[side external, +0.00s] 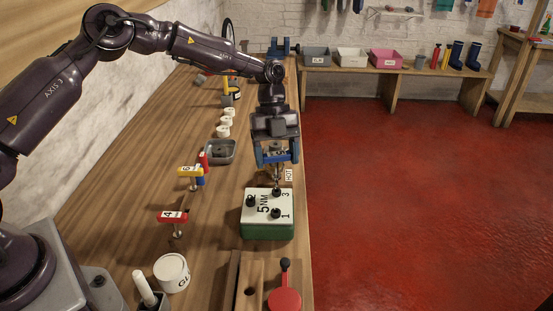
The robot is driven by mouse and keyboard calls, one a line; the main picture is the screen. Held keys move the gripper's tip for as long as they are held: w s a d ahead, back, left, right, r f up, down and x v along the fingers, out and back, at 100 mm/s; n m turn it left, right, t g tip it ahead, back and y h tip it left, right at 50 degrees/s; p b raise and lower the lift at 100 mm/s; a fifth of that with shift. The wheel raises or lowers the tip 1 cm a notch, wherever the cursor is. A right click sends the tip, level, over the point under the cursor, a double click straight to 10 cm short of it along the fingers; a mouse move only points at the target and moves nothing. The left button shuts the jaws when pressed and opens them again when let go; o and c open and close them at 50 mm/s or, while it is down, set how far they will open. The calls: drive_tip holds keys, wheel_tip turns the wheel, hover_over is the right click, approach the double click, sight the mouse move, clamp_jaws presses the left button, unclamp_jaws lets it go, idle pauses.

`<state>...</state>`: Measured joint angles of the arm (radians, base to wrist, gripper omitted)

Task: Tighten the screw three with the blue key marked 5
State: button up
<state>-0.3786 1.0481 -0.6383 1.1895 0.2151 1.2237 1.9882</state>
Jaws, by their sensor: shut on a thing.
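The block (268,230) has a white top marked "5 NM" and a green base, and stands near the bench's right edge. Three black screws stand on it, beside the numbers 1, 2 and 3. Screw three (277,191) is at the back right, screw one (276,213) at the front and screw two (250,201) at the left. My gripper (277,160) is above screw three, pointing down, shut on a key whose thin shaft (277,178) reaches down to screw three. The key's handle is mostly hidden between the blue fingers; its mark cannot be read. Whether its tip is seated cannot be told.
A red key marked 4 (172,216) and a yellow key marked 6 (188,171) stand to the left. A grey tray (220,152) and white rolls (224,121) are farther back. A white pot (172,273) and a red-handled tool (284,299) are in front.

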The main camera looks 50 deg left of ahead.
drive_tip(key=shift+r, duration=1.4)
